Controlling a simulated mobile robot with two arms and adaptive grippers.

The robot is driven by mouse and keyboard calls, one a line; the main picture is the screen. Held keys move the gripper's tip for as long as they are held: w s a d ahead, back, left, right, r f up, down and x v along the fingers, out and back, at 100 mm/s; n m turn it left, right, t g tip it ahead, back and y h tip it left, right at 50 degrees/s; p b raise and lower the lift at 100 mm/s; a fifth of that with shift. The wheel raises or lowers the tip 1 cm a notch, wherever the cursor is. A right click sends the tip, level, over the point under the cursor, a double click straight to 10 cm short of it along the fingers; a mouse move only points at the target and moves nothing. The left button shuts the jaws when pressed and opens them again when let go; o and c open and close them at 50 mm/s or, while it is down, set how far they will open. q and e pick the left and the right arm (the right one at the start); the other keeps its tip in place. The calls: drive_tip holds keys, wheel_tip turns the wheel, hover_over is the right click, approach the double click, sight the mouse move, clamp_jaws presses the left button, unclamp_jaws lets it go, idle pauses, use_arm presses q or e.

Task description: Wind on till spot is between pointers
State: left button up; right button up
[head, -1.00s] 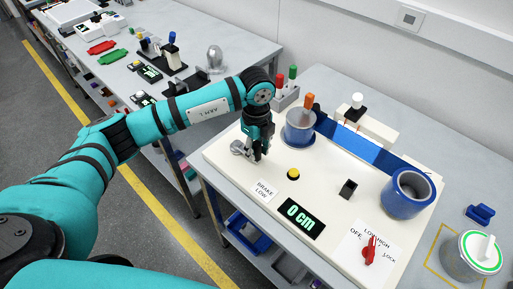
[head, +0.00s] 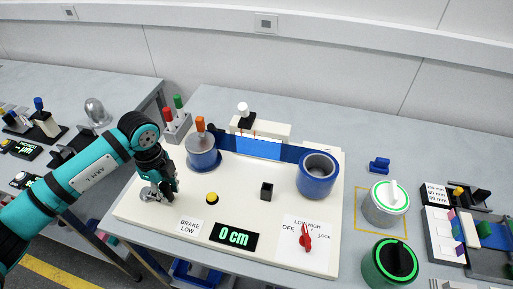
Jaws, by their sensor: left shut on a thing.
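A cream winding board (head: 225,190) carries a left spool (head: 203,155) with an upright orange handle (head: 200,124) and a right blue roll (head: 318,176). A blue web (head: 258,148) runs between them, with a brighter stretch before a white block. Small orange pointers (head: 254,133) seem to show above that stretch; I cannot make out a spot. The display (head: 234,236) reads 0 cm. A red selector (head: 306,238) sits on an OFF/LOW/HIGH/LOCK plate. My left gripper (head: 166,192) is shut on a metal knob (head: 148,194), left of the BRAKE LOW label. My right gripper is out of view.
A yellow button (head: 211,197) and a black post (head: 267,191) stand mid-board. A white-knobbed block (head: 243,112) stands behind the web. To the right are a white-topped can (head: 386,204), a green-rimmed can (head: 390,263) and a blue clip (head: 379,165). Another bench is left.

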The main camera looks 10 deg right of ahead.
use_arm(q)
drive_tip(key=shift+s+a, duration=0.25)
drive_tip(key=shift+s, duration=0.2)
drive_tip(key=shift+s+a, duration=0.4)
drive_tip(key=shift+s, duration=0.2)
drive_tip(key=shift+s+a+p, duration=0.4)
drive_tip(key=shift+a, duration=0.1)
